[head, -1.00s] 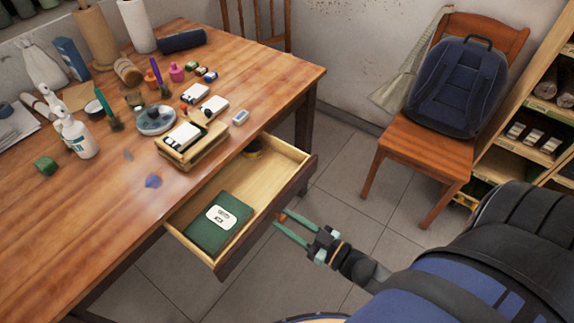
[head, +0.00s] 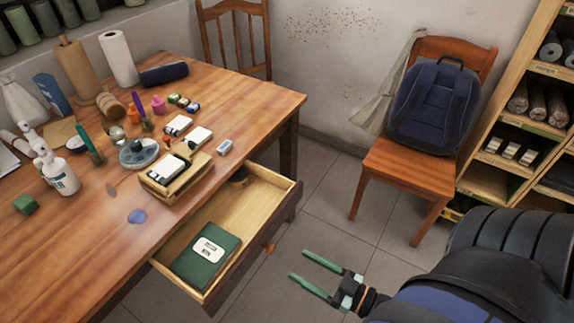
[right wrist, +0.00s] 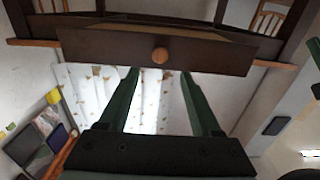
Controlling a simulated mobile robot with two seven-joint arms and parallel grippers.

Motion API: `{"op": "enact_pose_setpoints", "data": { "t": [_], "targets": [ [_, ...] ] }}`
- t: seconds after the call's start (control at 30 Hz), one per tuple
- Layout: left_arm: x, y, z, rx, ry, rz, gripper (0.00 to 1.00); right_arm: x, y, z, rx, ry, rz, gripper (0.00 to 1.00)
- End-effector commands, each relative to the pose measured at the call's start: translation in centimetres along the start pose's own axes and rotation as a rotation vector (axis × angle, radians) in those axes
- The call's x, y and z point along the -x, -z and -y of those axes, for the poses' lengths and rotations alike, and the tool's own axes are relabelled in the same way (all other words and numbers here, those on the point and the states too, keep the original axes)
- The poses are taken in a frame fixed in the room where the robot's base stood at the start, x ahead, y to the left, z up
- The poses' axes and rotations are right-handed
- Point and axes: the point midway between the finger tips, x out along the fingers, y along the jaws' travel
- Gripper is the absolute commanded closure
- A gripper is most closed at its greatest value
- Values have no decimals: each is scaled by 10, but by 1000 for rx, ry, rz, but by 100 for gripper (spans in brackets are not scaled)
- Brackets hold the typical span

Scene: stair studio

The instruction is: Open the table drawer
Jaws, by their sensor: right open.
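The table drawer (head: 262,262) is pulled out of the wooden table (head: 95,205). A green book with a white label (head: 207,253) lies inside it, and a small dark round item (head: 238,177) sits at its far end. The round wooden knob (head: 270,248) is on the drawer's front; it also shows in the right wrist view (right wrist: 160,55). My right gripper (head: 298,264) is open and empty, in front of the drawer and apart from the knob. In the right wrist view its green fingers (right wrist: 160,85) are spread below the knob. My left gripper is out of view.
Bottles, paper rolls, brushes and boxes crowd the table top. A wooden chair (head: 408,168) with a dark blue backpack (head: 433,108) stands against the wall. A shelf (head: 486,183) is at the right. Tiled floor (head: 330,205) is clear between drawer and chair.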

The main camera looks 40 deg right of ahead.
Motion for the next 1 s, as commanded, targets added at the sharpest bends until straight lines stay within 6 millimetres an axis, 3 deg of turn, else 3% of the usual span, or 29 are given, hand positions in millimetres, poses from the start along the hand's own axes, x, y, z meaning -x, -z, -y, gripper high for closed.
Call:
{"op": "enact_pose_setpoints", "data": {
  "t": [0.1,0.3,1.0],
  "targets": [
    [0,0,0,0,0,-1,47,22,-1,0,-1,0,3,35],
    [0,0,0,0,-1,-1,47,40,0,0,-1,-1,1,35],
    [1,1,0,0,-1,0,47,40,1,0,-1,-6,5,35]
  ]
}}
